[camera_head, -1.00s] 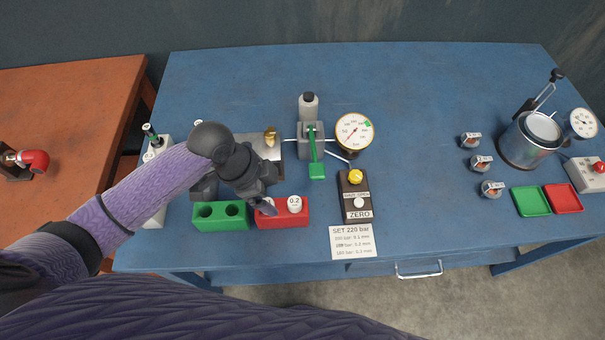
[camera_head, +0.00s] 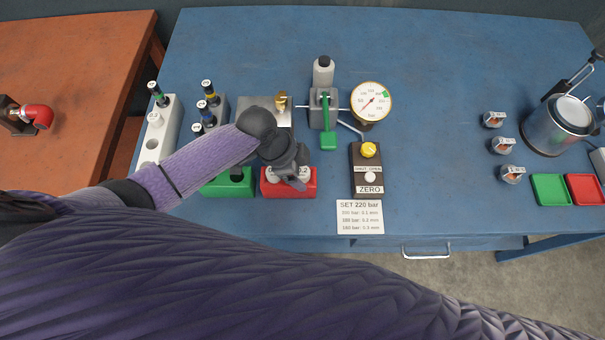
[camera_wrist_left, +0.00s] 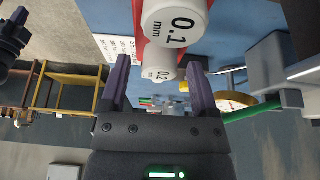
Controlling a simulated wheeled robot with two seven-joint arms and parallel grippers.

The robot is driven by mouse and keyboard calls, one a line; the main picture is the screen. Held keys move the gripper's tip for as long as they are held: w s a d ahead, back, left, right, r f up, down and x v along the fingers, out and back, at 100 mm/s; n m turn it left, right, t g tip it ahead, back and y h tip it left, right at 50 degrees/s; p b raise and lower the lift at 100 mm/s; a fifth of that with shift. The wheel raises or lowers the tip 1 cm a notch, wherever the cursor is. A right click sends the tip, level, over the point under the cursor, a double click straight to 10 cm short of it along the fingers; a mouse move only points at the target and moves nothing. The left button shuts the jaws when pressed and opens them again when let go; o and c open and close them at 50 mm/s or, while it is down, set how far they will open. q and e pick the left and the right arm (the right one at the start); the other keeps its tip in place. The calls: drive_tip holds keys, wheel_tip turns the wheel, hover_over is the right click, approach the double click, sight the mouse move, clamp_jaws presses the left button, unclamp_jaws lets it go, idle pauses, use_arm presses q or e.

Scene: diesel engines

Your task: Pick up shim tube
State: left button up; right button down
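White shim tubes stand in the red block (camera_head: 268,188) at the table's front. The tube marked 0.2 (camera_head: 303,171) shows beside my left gripper (camera_head: 297,182), which partly hides the block's top. In the left wrist view the 0.1 mm tube (camera_wrist_left: 175,22) is close and large, above the fingers. The 0.2 mm tube (camera_wrist_left: 160,67) appears farther off, between the fingertips in the picture. My left gripper (camera_wrist_left: 160,76) is open, with nothing held. A dark part at that view's left edge (camera_wrist_left: 12,35) looks like my right gripper; its fingers are unclear.
A green block (camera_head: 215,188) stands left of the red block. Racks with injectors (camera_head: 165,125) stand behind it. A hand pump (camera_head: 323,105) with a gauge (camera_head: 371,101) and a ZERO box (camera_head: 367,172) stand to the right. A printed card (camera_head: 360,217) lies at the front edge.

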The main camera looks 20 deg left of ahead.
use_arm(q)
clamp_jaws()
